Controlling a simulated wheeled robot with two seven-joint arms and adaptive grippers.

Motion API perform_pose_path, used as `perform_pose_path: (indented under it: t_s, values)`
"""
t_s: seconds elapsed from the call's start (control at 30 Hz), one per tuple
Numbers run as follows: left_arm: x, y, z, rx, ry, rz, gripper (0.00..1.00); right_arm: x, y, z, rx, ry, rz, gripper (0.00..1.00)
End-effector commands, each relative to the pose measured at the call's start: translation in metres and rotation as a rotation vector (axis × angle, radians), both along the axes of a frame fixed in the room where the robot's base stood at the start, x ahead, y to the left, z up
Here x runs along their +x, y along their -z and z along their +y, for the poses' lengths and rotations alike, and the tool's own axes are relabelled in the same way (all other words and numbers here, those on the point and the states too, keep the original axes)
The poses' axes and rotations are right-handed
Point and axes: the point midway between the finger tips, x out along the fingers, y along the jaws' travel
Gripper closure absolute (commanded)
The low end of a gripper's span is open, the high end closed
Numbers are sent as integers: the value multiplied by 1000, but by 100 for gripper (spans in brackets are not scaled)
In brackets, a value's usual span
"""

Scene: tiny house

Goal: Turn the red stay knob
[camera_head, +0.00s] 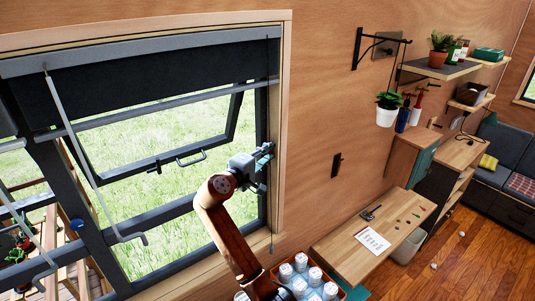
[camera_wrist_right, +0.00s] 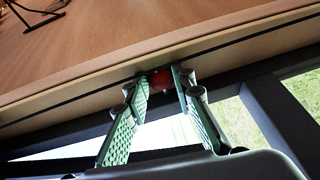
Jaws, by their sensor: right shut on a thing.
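The red stay knob (camera_wrist_right: 161,79) shows in the right wrist view, between the fingertips of my right gripper (camera_wrist_right: 160,86). The green-padded fingers stand on either side of it and are shut on it. In the head view my right gripper (camera_head: 258,165) is at the right side of the window frame, where the knob is hidden behind it. The window sash (camera_head: 178,165) is tilted outward, with a handle (camera_head: 190,158) on its lower bar. My left gripper is not in view.
A stay bar (camera_head: 88,140) hangs at the window's left. A crate (camera_head: 352,292) with several white-topped containers is below my right arm. The floor at the right is mostly clear.

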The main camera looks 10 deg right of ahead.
Motion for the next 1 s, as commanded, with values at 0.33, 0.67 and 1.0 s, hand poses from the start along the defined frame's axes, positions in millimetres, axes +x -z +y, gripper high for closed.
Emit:
perform_pose_path:
  t_s: [0.33,0.67,1.0]
  values:
    - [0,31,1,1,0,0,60,0,10,-1,-134,2,-54,100]
    - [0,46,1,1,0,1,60,0,7,0,-231,0,-94,100]
    - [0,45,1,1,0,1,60,0,6,0,-229,0,-93,70]
